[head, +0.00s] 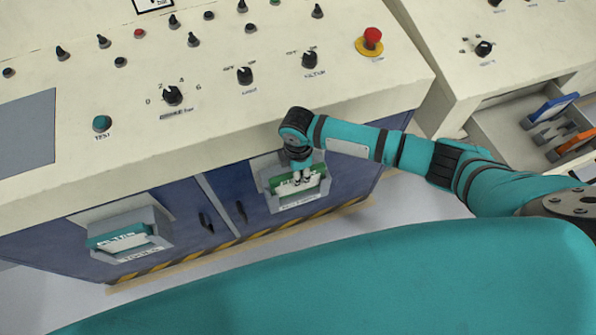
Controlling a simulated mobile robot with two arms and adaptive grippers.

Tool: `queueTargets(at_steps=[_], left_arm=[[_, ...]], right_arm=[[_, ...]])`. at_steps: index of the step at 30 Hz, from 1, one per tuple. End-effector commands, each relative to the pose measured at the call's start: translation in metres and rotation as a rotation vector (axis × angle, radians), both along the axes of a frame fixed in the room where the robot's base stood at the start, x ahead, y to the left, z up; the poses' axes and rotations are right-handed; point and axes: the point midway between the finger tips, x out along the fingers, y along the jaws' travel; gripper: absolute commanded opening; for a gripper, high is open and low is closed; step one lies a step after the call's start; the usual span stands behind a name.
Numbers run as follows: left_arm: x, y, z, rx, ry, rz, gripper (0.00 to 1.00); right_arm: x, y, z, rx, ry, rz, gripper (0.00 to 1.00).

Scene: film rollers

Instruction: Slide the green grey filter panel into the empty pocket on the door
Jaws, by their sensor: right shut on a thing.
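The green grey filter panel (315,183) is at the grey pocket (298,205) on the right-hand blue door. My right gripper (301,179) points down from above and is shut on the panel's upper part. The panel's lower part is hidden behind the pocket's front, so it appears at least partly inside; how deep it sits I cannot tell. The gripper covers part of the panel. My left gripper is not in view.
A second pocket (145,252) on the left door holds a teal-and-white panel (120,240). The overhanging console (215,120) has knobs and a red stop button (372,38). At right, an open drawer (490,125) holds a blue item (550,110) and an orange item (575,142).

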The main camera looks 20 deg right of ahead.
Motion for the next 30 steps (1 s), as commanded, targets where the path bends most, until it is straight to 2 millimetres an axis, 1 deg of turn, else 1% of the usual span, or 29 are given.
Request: queueTargets(at_steps=[16, 17, 22, 23, 30], left_arm=[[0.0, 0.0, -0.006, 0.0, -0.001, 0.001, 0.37], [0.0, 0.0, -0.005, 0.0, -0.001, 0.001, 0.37], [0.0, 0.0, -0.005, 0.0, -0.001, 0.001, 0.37], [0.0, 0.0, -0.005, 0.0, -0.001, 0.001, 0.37], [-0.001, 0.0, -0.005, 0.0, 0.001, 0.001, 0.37]], right_arm=[[0.0, 0.0, -0.012, 0.0, 0.0, 0.0, 0.0], [0.0, 0.0, -0.011, 0.0, -0.001, 0.0, 0.22], [0.0, 0.0, -0.011, 0.0, 0.0, 0.0, 0.44], [0.0, 0.0, -0.011, 0.0, 0.0, 0.0, 0.46], [0.0, 0.0, -0.011, 0.0, 0.0, 0.0, 0.46]])
